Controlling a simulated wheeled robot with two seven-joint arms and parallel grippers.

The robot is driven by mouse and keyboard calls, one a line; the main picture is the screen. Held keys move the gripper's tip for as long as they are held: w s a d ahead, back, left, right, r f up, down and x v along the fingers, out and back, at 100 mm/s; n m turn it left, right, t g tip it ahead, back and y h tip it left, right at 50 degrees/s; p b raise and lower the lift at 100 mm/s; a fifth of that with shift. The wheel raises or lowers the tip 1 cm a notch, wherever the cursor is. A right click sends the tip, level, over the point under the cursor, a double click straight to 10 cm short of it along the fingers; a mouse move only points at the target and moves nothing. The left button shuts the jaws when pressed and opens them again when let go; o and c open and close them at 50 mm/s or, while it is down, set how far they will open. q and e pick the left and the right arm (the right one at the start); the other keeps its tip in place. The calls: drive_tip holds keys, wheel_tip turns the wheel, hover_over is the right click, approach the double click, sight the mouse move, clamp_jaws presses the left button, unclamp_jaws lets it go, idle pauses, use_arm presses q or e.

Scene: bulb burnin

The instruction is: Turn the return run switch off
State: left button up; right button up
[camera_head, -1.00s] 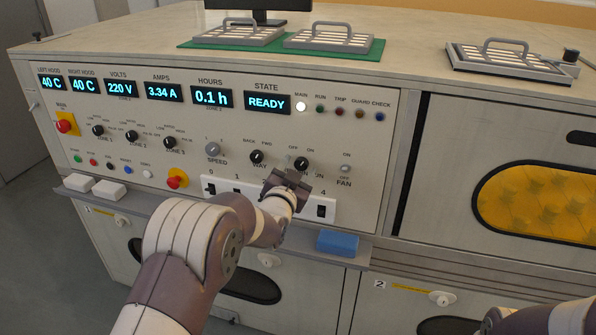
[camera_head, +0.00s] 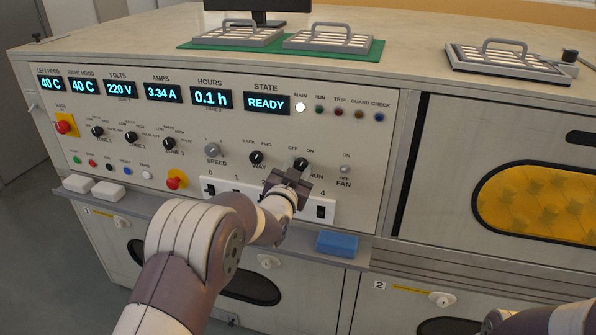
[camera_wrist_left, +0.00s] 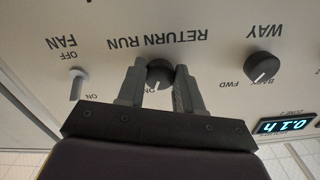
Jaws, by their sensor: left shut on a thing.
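The return run switch is a round black knob (camera_head: 301,163) on the panel, with OFF and ON printed above it. In the left wrist view the knob (camera_wrist_left: 159,73) sits between the two fingers of my left gripper (camera_wrist_left: 158,88), which is shut on it. Its white mark points toward the ON label, which is partly covered. The OFF label is hidden there behind a finger. In the head view my left gripper (camera_head: 290,178) covers the lower part of the knob. My right gripper is out of view; only part of that arm shows at the bottom right.
The way knob (camera_head: 257,157) is left of the switch and the fan toggle (camera_head: 345,170) is right of it. A white strip of rocker switches (camera_head: 320,211) lies below. A blue block (camera_head: 337,241) rests on the ledge. The state display (camera_head: 267,104) reads READY.

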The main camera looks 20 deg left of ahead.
use_arm(q)
drive_tip(key=n+b, duration=0.1)
drive_tip(key=n, duration=0.4)
drive_tip(key=shift+f+b, duration=0.15)
drive_tip(key=shift+b, duration=0.2)
drive_tip(key=n+b, duration=0.1)
drive_tip(key=n, duration=0.4)
drive_tip(key=shift+d+n, duration=0.15)
drive_tip(key=shift+n, duration=0.15)
drive_tip(key=o, duration=1)
drive_tip(key=shift+n, duration=0.3)
drive_tip(key=shift+o, duration=0.2)
drive_tip(key=shift+s, duration=0.1)
drive_tip(key=s, duration=1.2)
drive_tip(key=shift+s+a+p, duration=0.25)
drive_tip(key=shift+s+p, duration=0.05)
